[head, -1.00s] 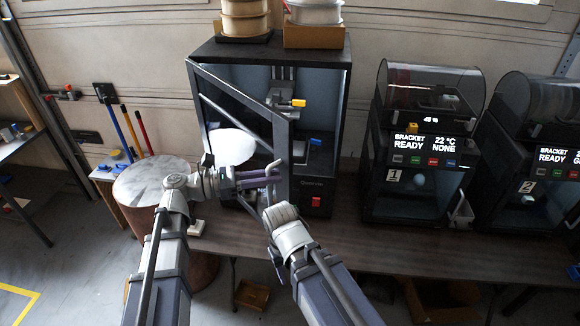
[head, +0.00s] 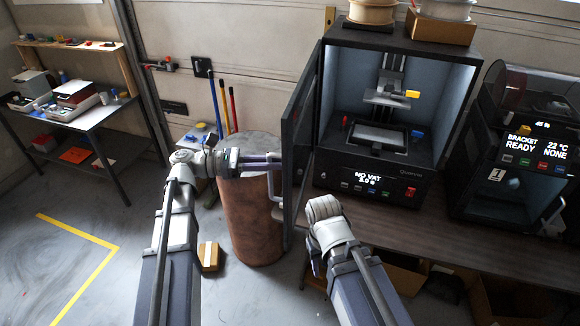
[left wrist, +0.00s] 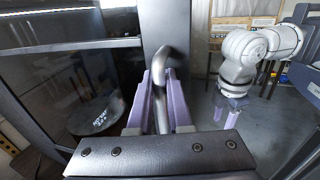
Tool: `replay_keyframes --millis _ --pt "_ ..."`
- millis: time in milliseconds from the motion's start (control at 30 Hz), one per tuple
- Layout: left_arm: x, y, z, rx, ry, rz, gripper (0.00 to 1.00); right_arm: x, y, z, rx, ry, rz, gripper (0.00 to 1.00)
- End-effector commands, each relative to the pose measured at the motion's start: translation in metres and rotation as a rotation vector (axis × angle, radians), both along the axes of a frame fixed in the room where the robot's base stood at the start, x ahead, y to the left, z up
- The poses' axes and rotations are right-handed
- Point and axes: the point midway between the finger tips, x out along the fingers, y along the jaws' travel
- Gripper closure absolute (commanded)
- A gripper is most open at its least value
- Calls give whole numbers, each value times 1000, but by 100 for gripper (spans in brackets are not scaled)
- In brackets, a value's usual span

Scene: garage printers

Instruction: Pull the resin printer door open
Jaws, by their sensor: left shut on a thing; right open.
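The resin printer (head: 465,75) stands on the bench with its door (head: 303,130) swung wide to the left, seen nearly edge-on. Its lit interior is exposed, with a raised build plate (head: 388,98) and a dark tray below. My left gripper (head: 280,162) is at the door's outer side. In the left wrist view, its purple fingers (left wrist: 160,100) are shut around the curved door handle (left wrist: 168,60). My right gripper's fingers (left wrist: 232,108) are open and empty in the left wrist view; the head view hides them behind the wrist.
A brown drum (head: 255,225) stands close behind and below my left gripper. A second printer (head: 515,160) stands right of the resin printer. A side table (head: 95,115) is at far left. Floor at front left is mostly clear, apart from a small box (head: 209,256).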

Motion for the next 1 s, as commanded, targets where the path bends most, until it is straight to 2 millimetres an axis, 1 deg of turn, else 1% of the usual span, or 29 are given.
replay_keyframes --millis 33,100,300,733,767,800,867,1000 --pt "2 9 -1 4 1 -3 100 0 0 0 0 0 0 50" --pt "5 18 -1 4 1 -3 100 0 0 0 0 0 0 50" --pt "8 31 -1 4 2 -5 100 0 0 0 0 0 0 50" --pt "8 33 -1 5 2 -6 100 0 0 0 0 0 0 50" --pt "8 33 -1 5 2 -6 82 0 0 0 0 0 0 50" --pt "8 33 -1 5 1 -5 77 0 0 0 0 0 0 50" --pt "8 33 -1 4 1 -5 70 0 0 0 0 0 0 50" --pt "9 33 -1 3 1 -3 70 0 0 0 0 0 0 50"
